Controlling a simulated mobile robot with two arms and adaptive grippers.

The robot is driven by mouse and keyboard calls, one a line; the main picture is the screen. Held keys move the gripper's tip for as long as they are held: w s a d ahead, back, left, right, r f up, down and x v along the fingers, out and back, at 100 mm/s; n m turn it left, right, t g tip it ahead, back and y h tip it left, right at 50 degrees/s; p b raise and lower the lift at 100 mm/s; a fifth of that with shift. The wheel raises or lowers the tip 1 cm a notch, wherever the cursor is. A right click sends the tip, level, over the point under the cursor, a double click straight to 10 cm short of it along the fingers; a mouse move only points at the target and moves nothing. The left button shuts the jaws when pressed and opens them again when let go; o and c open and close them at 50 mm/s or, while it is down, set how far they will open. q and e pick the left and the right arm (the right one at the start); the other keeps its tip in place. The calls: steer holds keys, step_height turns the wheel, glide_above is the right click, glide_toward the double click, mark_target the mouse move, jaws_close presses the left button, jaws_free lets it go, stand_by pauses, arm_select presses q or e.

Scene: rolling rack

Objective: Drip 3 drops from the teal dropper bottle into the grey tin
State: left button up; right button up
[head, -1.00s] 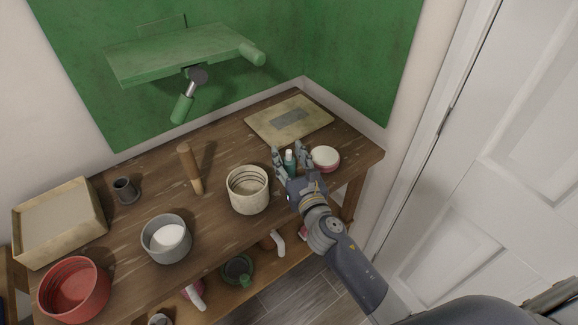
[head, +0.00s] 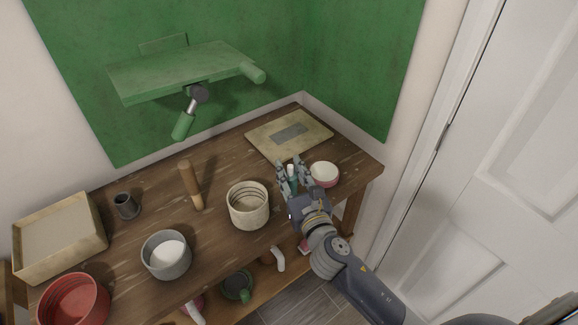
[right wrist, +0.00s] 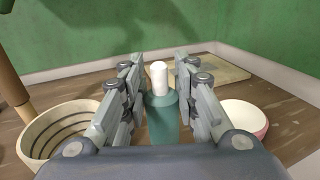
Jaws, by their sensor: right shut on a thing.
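The teal dropper bottle (right wrist: 162,118) stands upright between the fingers of my right gripper (head: 294,178). Its white tip points up, and it also shows in the head view (head: 291,171). The right gripper is shut on the bottle, with a finger on each side of it. The bottle's base is hidden, so I cannot tell whether it touches the bench. The grey tin (head: 153,265) is open and upright at the front of the bench, left of the gripper, with something white inside. My left gripper is not in view.
A cream ribbed pot (head: 249,212) stands between the gripper and the grey tin. A pink bowl with white contents (head: 324,183) is close right of the gripper.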

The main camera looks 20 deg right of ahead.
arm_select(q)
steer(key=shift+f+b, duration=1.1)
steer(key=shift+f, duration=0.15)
arm_select(e)
steer(key=s+a+r, duration=0.1)
steer(key=s+a, duration=0.1)
steer(key=s, duration=1)
steer(key=shift+s+a+r, duration=0.15)
steer(key=shift+s+r, duration=0.1)
steer(key=shift+s, duration=0.1)
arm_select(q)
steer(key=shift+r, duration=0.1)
